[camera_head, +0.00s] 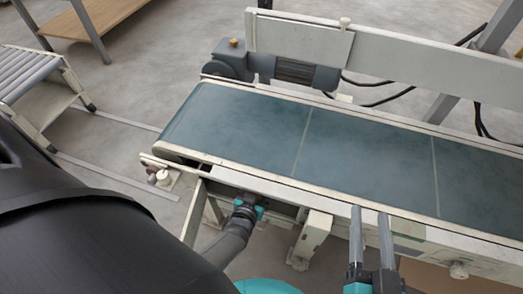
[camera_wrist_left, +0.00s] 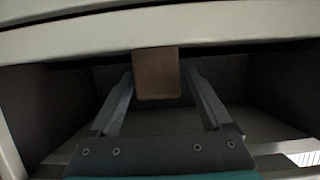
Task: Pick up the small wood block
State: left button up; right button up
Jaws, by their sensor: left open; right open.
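The small wood block (camera_wrist_left: 157,74) shows in the left wrist view as a brown block in a dark recess, just below a pale beam. My left gripper (camera_wrist_left: 160,84) is open, with one finger on each side of the block and a visible gap to each. I cannot tell how deep the block sits between the fingers. In the head view the block is hidden, and my left gripper's fingers are hidden under the conveyor's near edge. My right gripper (camera_head: 370,212) is open and empty, at the near rail of the conveyor.
The conveyor (camera_head: 330,145) has a bare green belt and crosses the head view. Its pale frame and a leg (camera_head: 313,236) stand close around my left wrist. A roller stand (camera_head: 30,85) is at the left, a wooden shelf (camera_head: 85,17) behind it.

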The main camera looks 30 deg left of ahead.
pick_arm(q)
jog(key=shift+c, duration=0.3)
grip_shut()
dwell(0.4)
